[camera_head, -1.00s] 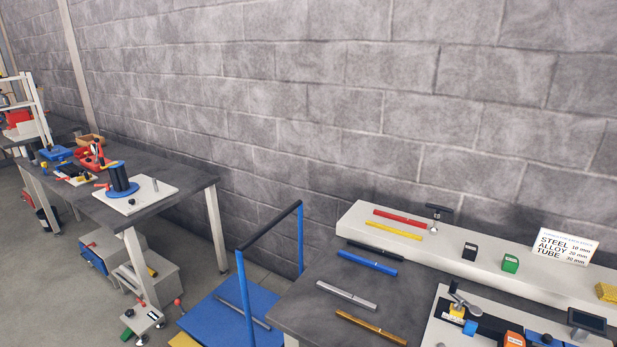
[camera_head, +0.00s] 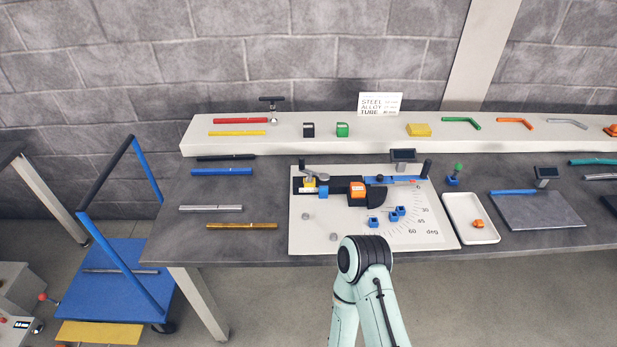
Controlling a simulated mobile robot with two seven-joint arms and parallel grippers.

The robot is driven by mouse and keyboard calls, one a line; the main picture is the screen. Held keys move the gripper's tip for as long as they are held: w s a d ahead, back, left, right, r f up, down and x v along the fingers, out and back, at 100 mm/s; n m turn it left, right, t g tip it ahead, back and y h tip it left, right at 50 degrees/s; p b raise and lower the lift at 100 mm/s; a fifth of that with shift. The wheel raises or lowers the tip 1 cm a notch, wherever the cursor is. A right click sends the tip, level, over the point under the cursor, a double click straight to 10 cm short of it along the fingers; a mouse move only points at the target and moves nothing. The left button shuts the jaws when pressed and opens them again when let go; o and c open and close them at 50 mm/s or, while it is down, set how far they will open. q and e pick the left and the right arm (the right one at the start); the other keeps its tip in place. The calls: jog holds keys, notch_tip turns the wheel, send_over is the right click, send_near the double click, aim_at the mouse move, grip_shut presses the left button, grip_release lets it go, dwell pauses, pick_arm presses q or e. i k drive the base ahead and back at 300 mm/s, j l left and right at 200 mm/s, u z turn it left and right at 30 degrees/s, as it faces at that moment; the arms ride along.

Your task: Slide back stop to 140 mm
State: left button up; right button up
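A white bending plate (camera_head: 300,240) lies on the grey bench. It carries a black fixture with a yellow block, an orange block (camera_head: 357,189), a blue rail (camera_head: 392,181) and a dark curved former (camera_head: 376,198). An angle scale is printed at its right. Which part is the back stop, and any millimetre marks, are too small to tell. A small dark display (camera_head: 403,156) stands behind the rail. One pale green arm of mine rises from the bottom in front of the plate. Neither of my grippers is in view.
Straight bars, such as the silver tube (camera_head: 211,208), lie on the bench at left. A raised white shelf (camera_head: 380,135) behind holds more bars, blocks and bent pieces. A white tray (camera_head: 452,222) stands right of the plate. A blue trolley (camera_head: 115,280) stands at the lower left.

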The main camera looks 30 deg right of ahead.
aim_at(312, 184)
jog(key=z, duration=1.65)
